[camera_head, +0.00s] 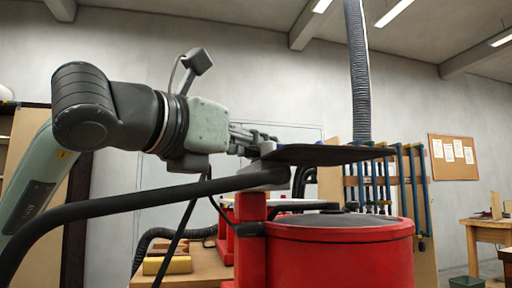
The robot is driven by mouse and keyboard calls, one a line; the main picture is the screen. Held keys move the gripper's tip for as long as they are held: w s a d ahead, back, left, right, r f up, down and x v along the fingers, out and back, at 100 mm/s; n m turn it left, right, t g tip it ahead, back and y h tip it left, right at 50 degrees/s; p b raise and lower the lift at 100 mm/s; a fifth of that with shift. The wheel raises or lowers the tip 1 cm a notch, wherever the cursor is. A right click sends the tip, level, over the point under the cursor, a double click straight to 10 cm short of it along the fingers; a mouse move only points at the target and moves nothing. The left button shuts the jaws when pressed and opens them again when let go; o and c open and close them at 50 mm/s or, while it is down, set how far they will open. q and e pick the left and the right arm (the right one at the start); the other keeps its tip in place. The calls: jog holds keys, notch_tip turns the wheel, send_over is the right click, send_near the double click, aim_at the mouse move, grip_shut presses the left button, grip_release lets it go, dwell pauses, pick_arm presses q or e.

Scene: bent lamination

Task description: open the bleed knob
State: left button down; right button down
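My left arm comes in from the left. Its gripper (262,144) is seen side-on, with its fingers pointing right at the near end of a dark flat plate (330,154). The fingers overlap in this view, so I cannot tell whether they are open, shut or touching the plate. Below the plate stands a red drum (340,255) with a dark lid (335,222) and a red post (250,240) at its left. I cannot make out the bleed knob for certain; the gripper, plate and post may hide it. My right gripper is not in view.
A thick dark hose or bar (110,208) crosses from lower left to the post's top. A ribbed grey hose (357,70) hangs from above. Blue clamps (420,195) hang on a rack behind the drum. A wooden bench (205,267) with yellow blocks (167,265) stands behind.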

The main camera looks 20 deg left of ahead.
pick_arm(q)
jog(key=shift+f, duration=0.1)
jog(key=c, duration=1.2)
grip_release()
jog(key=shift+o, duration=0.2)
